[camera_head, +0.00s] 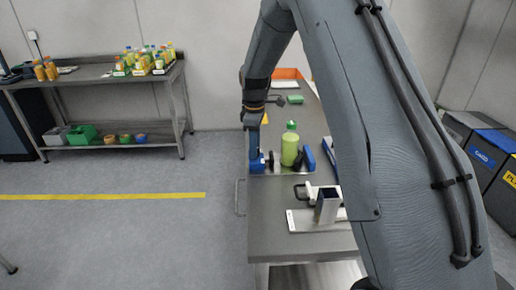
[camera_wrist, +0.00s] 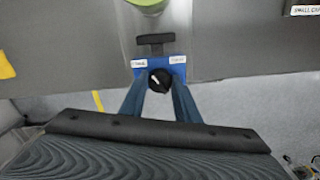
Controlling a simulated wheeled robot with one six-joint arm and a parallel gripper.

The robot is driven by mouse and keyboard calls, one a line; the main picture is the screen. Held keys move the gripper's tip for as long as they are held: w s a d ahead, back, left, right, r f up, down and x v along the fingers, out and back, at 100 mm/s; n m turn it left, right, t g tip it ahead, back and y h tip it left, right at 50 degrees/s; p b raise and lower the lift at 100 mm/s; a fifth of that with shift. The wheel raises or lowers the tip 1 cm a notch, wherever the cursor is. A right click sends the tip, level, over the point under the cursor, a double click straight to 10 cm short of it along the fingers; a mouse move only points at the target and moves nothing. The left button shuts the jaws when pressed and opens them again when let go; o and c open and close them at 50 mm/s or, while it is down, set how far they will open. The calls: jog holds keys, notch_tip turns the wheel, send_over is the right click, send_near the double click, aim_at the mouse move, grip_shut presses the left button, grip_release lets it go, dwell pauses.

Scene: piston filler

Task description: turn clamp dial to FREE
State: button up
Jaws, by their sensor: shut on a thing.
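The clamp dial is a round black knob with a white pointer mark, seen in the wrist view (camera_wrist: 160,80). It sits on the front of a blue clamp block (camera_wrist: 178,68) with a white label on each side; the lettering is too small to read surely. The pointer leans toward the upper left. My gripper (camera_wrist: 160,92) has its two blue fingers on either side of the dial, shut on it. In the head view the blue clamp block (camera_head: 258,165) stands at the bench's left edge, with a green bottle (camera_head: 289,148) to its right. A black clamp pad (camera_wrist: 155,40) faces the bottle.
The grey bench (camera_head: 275,222) also carries a metal block on a plate (camera_head: 327,205), a black-handled part and a green item (camera_head: 295,99). A shelf table (camera_head: 90,75) with bottles stands at the back left. Bins (camera_head: 490,150) stand at right. The floor left of the bench is clear.

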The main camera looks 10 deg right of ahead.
jog(key=shift+a+n, duration=0.15)
jog(key=shift+n, duration=1.15)
jog(key=shift+s+a, duration=0.1)
jog(key=o, duration=1)
jog(key=shift+a, duration=0.15)
jog(key=shift+o, duration=0.2)
jog(key=shift+d, duration=0.2)
jog(key=shift+r+b, duration=1.15)
jog(key=shift+r, duration=2.8)
jog(key=s+f+m, duration=0.3)
jog(key=s+m, duration=0.4)
jog(key=s, duration=0.8)
jog(key=s+d+f+m+t, duration=0.1)
jog(key=s+f+m, duration=0.2)
jog(key=s+m, duration=0.5)
jog(key=s, duration=0.8)
jog(key=shift+s+d, duration=0.2)
jog(key=shift+s, duration=0.05)
